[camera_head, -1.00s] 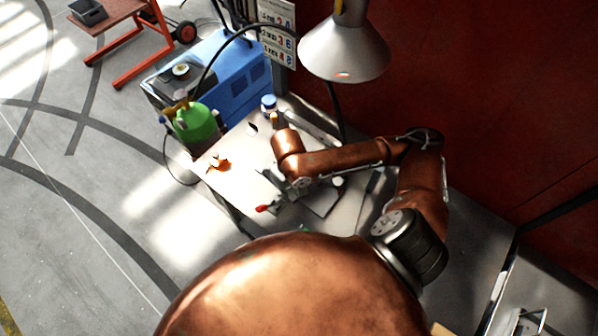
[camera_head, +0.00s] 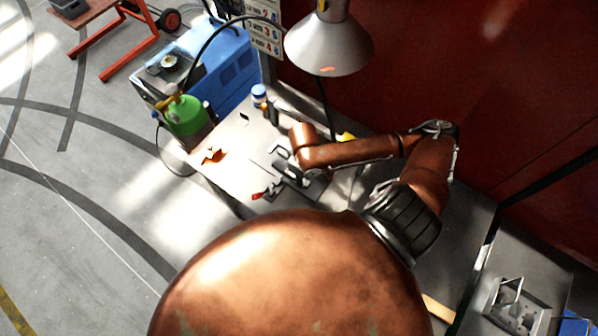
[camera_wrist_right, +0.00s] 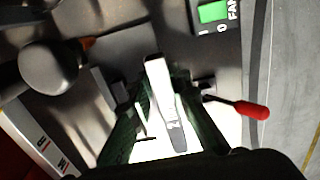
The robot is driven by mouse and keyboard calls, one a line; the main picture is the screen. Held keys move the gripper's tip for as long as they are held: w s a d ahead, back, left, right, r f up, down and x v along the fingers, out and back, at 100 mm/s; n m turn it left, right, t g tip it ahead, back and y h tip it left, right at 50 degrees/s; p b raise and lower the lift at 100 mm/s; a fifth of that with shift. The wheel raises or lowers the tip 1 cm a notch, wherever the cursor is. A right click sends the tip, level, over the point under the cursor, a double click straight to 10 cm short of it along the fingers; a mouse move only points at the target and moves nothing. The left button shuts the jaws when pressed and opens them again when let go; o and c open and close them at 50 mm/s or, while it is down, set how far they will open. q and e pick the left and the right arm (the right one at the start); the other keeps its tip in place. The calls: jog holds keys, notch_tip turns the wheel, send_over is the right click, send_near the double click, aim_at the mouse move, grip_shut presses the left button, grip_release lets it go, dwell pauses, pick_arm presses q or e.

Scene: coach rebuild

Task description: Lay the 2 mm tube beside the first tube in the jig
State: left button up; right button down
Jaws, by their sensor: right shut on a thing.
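In the wrist view a bright silver bar, apparently the tube (camera_wrist_right: 157,77), runs between the dark green fingers of my right gripper (camera_wrist_right: 163,92), which is shut on it. Its near part is lost in glare, and its wall thickness cannot be read. In the head view my right gripper (camera_head: 285,168) is over the bench, largely hidden by its copper arm. The dark jig plate (camera_head: 313,190) is partly under it, with a red clamp handle (camera_head: 257,196) beside it. The red handle (camera_wrist_right: 254,110) is right of the fingers in the wrist view. The first tube cannot be made out. My left gripper is out of view.
An orange piece (camera_head: 212,155) lies on the pale bench (camera_head: 228,175). A blue-capped container (camera_head: 259,95) stands at its back. A green cylinder (camera_head: 187,117) and blue machine (camera_head: 225,75) are beyond the left edge. A lamp (camera_head: 328,45) hangs above. A dark round knob (camera_wrist_right: 50,70) is left of the fingers.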

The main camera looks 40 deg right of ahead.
jog(key=w+d+f, duration=0.1)
jog(key=w+f, duration=0.1)
jog(key=w+d+f, duration=0.1)
jog(key=w+f, duration=0.1)
jog(key=w+d+f, duration=0.1)
jog(key=w+f, duration=0.1)
jog(key=w, duration=0.1)
jog(key=shift+d+f+p, duration=0.35)
jog(key=shift+d+f, duration=0.05)
jog(key=shift+w+f, duration=0.1)
jog(key=shift+f, duration=1.6)
jog(key=c, duration=2.3)
grip_release()
jog(key=shift+f, duration=0.15)
jog(key=shift+o, duration=1.1)
jog(key=shift+d, duration=0.1)
jog(key=shift+r, duration=0.55)
notch_tip(320, 180, up, 11)
jog(key=shift+r, duration=0.15)
